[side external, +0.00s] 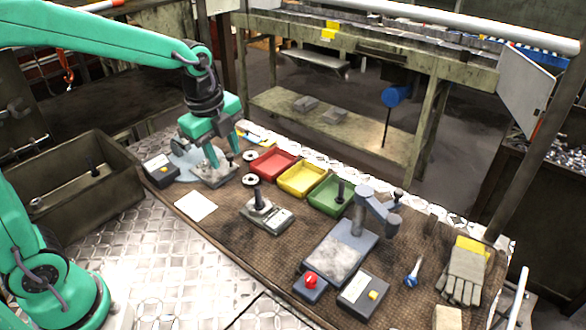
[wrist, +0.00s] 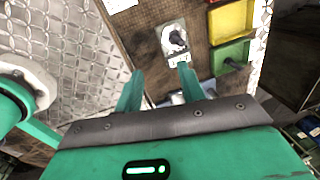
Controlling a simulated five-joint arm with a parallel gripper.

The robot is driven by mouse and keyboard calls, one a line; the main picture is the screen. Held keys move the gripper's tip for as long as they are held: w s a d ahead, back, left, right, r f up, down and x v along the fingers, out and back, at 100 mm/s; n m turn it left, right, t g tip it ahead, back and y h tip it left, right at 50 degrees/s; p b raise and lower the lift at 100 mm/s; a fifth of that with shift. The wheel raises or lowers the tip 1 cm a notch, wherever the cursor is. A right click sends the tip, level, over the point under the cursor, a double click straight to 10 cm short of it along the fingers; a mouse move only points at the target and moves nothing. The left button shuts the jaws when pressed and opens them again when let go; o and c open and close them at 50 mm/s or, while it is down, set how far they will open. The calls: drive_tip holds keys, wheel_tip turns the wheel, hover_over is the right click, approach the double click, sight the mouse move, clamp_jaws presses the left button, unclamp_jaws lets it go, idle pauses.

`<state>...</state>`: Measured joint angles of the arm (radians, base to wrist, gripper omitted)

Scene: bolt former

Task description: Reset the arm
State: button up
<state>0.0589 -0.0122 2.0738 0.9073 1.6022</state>
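My gripper (side external: 225,156) points down over the far left part of the brown work mat (side external: 215,228), above a grey metal fixture (side external: 216,176). Its two green fingers stand apart with nothing visible between them. In the wrist view my gripper (wrist: 160,72) also shows spread fingers and an empty gap. The side view does not make clear how close the fingertips are to the fixture. My arm reaches over from the upper left.
Red (side external: 272,163), yellow (side external: 301,179) and green (side external: 330,199) trays line the mat's back; a dark bolt stands in the green one. A grey device (side external: 277,218) bears another bolt. A press (side external: 343,250), gloves (side external: 464,275) and a large bin (side external: 120,205) flank the work area.

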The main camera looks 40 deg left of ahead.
drive_tip(key=s+a+r+n+t, duration=0.1)
drive_tip(key=s+r+n, duration=0.1)
drive_tip(key=s+n, duration=0.5)
drive_tip(key=s+a+r+n+t, duration=0.1)
drive_tip(key=s+r+n+t, duration=0.1)
drive_tip(key=s+n, duration=0.5)
drive_tip(key=shift+s+r+n+t, duration=0.35)
drive_tip(key=shift+r+n, duration=0.2)
drive_tip(key=shift+n, duration=1.95)
drive_tip(key=shift+a, duration=0.1)
